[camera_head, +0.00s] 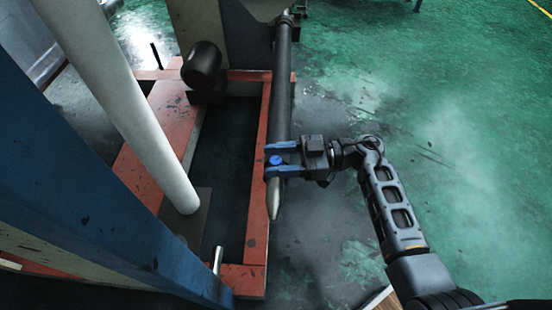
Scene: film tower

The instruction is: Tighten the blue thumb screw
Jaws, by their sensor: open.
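The blue thumb screw (276,160) sits on a long dark shaft (282,95), close to its pale tapered near end. My gripper (271,160) reaches in from the right with its two blue fingers open. One finger lies on the far side of the screw and the other on the near side, so the screw shows between them. I cannot tell whether either finger touches the screw or how high the fingers are above the shaft.
An orange-red frame (256,190) lies left of the shaft. A pale roller (125,110) and a blue beam (90,190) stand farther left. A dark cylinder (203,66) is near the back. Open green floor (460,110) lies to the right.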

